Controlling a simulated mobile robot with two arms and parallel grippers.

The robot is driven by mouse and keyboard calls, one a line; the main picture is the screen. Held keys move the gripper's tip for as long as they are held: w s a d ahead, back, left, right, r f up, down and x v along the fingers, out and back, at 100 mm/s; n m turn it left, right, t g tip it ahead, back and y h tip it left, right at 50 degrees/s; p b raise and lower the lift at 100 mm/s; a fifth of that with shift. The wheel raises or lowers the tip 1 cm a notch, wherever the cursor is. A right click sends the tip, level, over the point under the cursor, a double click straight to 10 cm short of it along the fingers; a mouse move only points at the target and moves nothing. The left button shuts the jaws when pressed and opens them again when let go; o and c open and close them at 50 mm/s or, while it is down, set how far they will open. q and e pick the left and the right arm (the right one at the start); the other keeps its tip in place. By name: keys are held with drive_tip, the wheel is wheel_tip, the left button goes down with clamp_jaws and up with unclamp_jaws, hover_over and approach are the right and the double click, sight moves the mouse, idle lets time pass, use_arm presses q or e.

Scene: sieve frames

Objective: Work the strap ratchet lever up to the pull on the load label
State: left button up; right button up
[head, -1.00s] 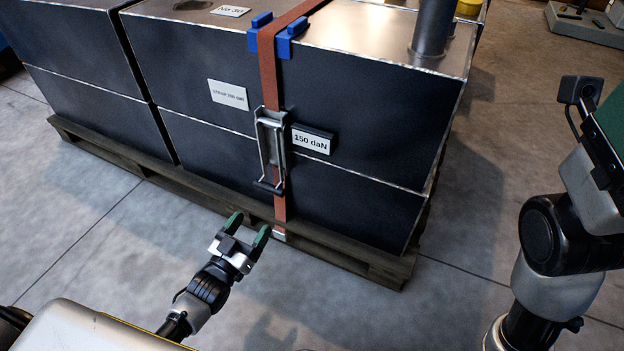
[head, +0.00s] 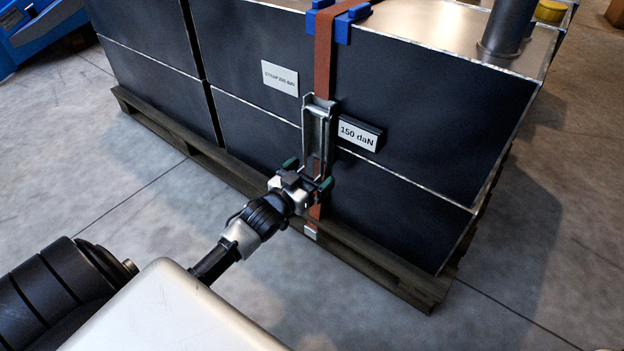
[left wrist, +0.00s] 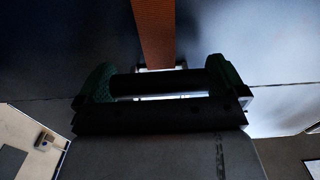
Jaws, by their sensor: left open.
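The ratchet (head: 317,128), a grey metal frame with its lever hanging down, sits on the orange strap (head: 323,55) against the dark crate's front. The load label (head: 357,135), reading 150 daN, is just right of it. My left gripper (head: 308,173) is at the lever's lower end, its green fingers open; it hides the lever's handle there. In the left wrist view a dark bar that looks like the handle (left wrist: 160,84) lies crosswise between the green fingers, with the strap (left wrist: 155,30) beyond. Contact cannot be told. My right gripper is out of view.
A second white label (head: 280,78) is on the crate left of the strap. Blue edge protectors (head: 342,24) sit under the strap at the top edge. The crates stand on a wooden pallet (head: 400,285). The floor in front and to the right is clear.

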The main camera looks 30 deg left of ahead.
use_arm(q)
drive_tip(key=shift+w, duration=0.4)
drive_tip(key=shift+c, duration=0.3)
